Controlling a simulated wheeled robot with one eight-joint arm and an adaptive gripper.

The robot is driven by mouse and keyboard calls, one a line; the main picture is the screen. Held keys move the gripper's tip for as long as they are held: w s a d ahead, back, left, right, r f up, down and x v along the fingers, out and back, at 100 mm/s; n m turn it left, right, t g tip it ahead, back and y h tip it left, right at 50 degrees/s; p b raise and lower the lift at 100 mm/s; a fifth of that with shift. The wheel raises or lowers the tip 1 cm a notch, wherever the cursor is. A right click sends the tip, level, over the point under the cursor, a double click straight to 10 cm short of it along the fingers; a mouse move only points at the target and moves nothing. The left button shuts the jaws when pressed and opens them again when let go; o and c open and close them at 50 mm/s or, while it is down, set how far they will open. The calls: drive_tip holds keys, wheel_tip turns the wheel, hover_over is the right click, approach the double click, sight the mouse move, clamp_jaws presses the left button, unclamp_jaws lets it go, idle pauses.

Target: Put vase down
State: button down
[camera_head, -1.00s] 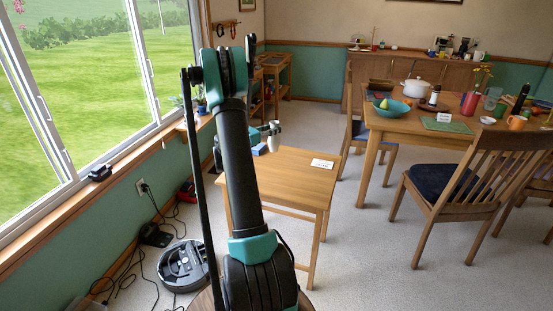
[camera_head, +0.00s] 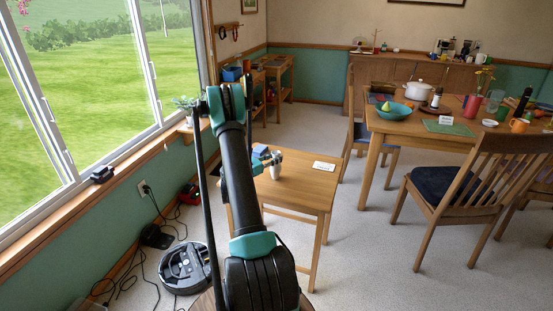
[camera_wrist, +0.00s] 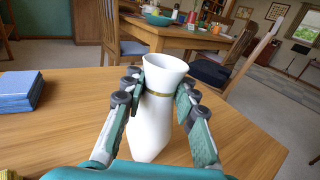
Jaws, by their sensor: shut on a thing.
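The white vase (camera_wrist: 152,125) with a thin gold band around its neck is upright in the wrist view. My gripper (camera_wrist: 159,91) is shut on it, one finger on each side just below the flared rim. In the head view the vase (camera_head: 275,173) is small and partly hidden by my gripper (camera_head: 269,159). It is over the small wooden table (camera_head: 305,187), low at the tabletop. I cannot tell whether its base touches the wood.
Blue books (camera_wrist: 17,92) lie on the small table left of the vase. A white card (camera_head: 324,166) lies at its right side. A dining table (camera_head: 400,125) with dishes and a chair (camera_head: 465,190) stand to the right. A robot vacuum (camera_head: 187,267) is on the floor.

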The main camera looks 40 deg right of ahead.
drive_tip(key=shift+f, duration=0.1)
drive_tip(key=c, duration=1.2)
unclamp_jaws()
drive_tip(key=shift+f, duration=0.1)
